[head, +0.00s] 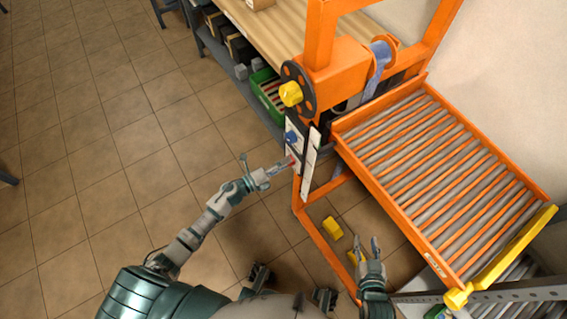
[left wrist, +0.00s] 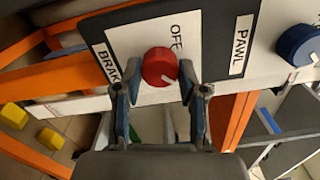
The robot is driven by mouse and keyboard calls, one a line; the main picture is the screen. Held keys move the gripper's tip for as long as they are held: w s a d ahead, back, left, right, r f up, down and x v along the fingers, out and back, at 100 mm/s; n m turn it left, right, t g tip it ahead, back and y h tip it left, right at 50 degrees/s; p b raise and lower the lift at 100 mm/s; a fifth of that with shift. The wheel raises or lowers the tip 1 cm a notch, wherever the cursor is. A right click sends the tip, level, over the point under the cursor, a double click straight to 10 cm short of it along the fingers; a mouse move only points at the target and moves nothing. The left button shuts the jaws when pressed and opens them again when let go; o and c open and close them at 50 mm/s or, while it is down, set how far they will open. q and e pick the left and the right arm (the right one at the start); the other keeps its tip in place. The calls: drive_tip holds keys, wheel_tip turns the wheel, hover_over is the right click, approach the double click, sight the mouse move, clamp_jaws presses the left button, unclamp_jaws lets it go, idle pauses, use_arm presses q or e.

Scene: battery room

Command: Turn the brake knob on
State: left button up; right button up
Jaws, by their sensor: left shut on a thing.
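In the head view my left gripper (head: 278,168) reaches the panel from the left and the knob shows as a small red spot (head: 292,159). A blue knob (left wrist: 300,45) sits beside the "PAWL" label; it also shows in the head view (head: 291,137). My right gripper (head: 377,247) is open and empty, below the roller tray.
An orange frame (head: 318,40) carries a black wheel with a yellow hub (head: 290,94). A roller tray (head: 350,135) fills the right side. A yellow block (head: 332,228) lies low near the frame. A green crate (head: 262,88) is under the wooden bench.

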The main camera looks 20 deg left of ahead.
use_arm(q)
drive_tip(key=shift+s+d+f, duration=0.1)
drive_tip(key=shift+s+f, duration=0.15)
drive_tip(key=shift+f, duration=0.2)
drive_tip(key=o, duration=0.9)
drive_tip(key=shift+o, duration=1.2)
drive_tip(key=shift+w+r, duration=0.1)
drive_tip(key=shift+r, duration=0.1)
drive_tip(key=v, duration=1.2)
